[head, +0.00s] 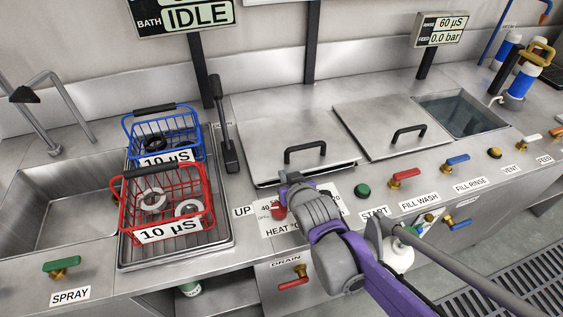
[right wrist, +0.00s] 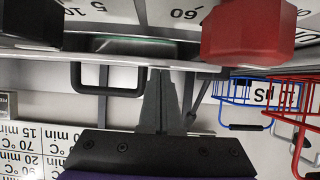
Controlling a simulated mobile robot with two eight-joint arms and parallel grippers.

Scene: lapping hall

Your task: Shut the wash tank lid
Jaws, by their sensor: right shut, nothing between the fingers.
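The wash tank lid (head: 265,125) is the left steel lid in the head view, with a black bar handle (head: 305,150). It lies nearly flat, with a dark gap along its front edge. The handle also shows in the right wrist view (right wrist: 108,92), beyond a narrow greenish slit. My right gripper (head: 288,180) is at the lid's front edge, above the heat dial. In the wrist view its fingers (right wrist: 160,95) are shut and empty, beside the handle. Contact with the lid cannot be told. My left gripper is not in view.
A second steel lid (head: 375,115) stands to the right, beside open water (head: 462,113). Blue (head: 165,132) and red (head: 165,200) wire baskets stand on a tray at left. A red knob (head: 278,212), green button (head: 362,191) and several valve handles line the front panel.

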